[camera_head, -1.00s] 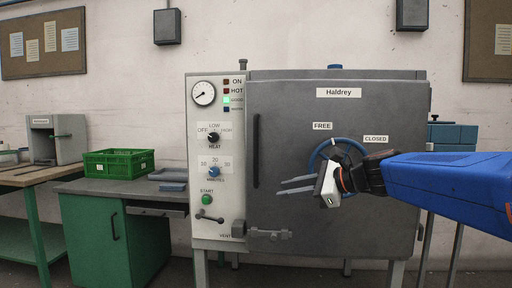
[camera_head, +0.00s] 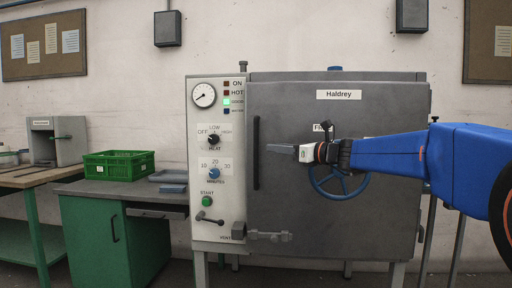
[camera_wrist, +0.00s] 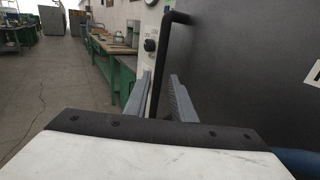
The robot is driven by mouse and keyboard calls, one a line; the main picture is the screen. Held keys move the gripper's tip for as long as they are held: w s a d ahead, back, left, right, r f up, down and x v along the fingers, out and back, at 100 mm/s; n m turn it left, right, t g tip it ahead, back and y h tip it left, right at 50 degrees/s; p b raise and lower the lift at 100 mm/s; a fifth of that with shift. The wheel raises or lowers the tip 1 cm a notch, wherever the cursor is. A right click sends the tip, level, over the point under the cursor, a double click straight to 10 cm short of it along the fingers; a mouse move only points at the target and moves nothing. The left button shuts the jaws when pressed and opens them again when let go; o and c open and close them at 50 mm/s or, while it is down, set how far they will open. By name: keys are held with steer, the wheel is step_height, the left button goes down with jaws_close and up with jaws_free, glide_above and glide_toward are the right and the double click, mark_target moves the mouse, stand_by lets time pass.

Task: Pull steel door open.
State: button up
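The grey steel door (camera_head: 390,110), labelled Haldrey, looks shut in its frame in the head view. Its black upright bar handle (camera_head: 256,178) is on the door's left side; it also shows in the wrist view (camera_wrist: 172,45). My gripper (camera_head: 268,148) points left at the handle, its tips just right of the bar. In the wrist view my gripper (camera_wrist: 160,75) is open, and the bar appears between its two grey fingers. Whether the fingers touch it, I cannot tell. A blue handwheel (camera_head: 341,197) on the door is partly hidden behind my arm.
A control panel (camera_head: 216,225) with gauge, knobs and a start button is left of the door. A green bench (camera_head: 90,240) with a green crate (camera_head: 119,166) stands further left. Open floor (camera_wrist: 60,85) shows in the wrist view.

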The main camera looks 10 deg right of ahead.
steer(key=x, duration=1)
steer(key=shift+s, duration=0.1)
jaws_close()
